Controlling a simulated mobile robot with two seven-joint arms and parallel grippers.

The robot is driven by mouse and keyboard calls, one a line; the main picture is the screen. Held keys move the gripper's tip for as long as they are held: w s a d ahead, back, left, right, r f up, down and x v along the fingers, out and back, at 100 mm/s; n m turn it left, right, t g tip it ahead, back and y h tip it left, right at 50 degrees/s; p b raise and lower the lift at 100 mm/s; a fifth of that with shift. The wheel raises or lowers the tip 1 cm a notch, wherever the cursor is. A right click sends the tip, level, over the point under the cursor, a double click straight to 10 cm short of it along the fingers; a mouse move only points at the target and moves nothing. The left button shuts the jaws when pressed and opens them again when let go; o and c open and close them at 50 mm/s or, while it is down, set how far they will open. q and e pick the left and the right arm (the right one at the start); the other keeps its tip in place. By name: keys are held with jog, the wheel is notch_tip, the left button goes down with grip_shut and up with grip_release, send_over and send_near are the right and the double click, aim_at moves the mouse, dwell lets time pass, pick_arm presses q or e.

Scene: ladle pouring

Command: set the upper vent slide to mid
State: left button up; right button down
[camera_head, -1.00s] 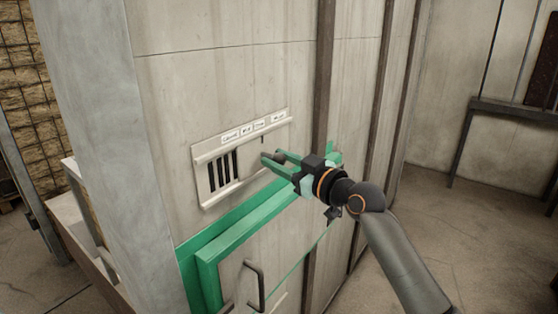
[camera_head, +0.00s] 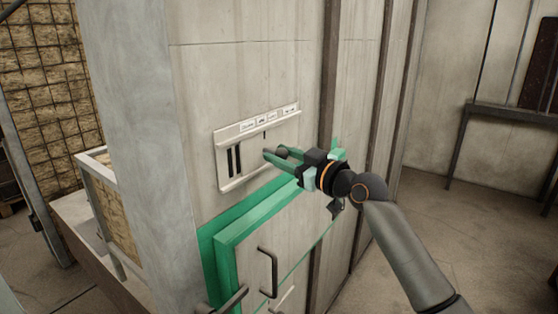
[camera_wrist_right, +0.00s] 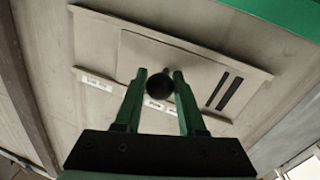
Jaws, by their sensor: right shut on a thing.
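The upper vent (camera_head: 220,134) is a pale railed panel on the grey wall, with small labels along its top whose text is too small to read. Its flat slide plate (camera_head: 252,152) covers the right part, and two dark slots (camera_head: 234,160) show open at its left. My right gripper (camera_head: 274,154) is shut on the slide's round dark knob (camera_wrist_right: 160,88). In the right wrist view the green fingers (camera_wrist_right: 160,75) stand on either side of the knob, and the slide plate (camera_wrist_right: 185,62) and two slots show behind. My left gripper is out of view.
Below the vent is a green-framed door (camera_head: 228,262) with a dark bar handle (camera_head: 271,272). A pale open-topped crate (camera_head: 95,170) stands at the left by a mesh wall (camera_head: 40,80). A table (camera_head: 500,108) stands at the far right, with open floor before it.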

dwell(0.4)
jog(key=c, duration=0.5)
grip_release()
jog(key=shift+d, duration=0.1)
jog(key=b+v, duration=0.2)
jog(key=v, duration=1)
jog(key=shift+s+d, duration=0.1)
jog(key=shift+s, duration=0.1)
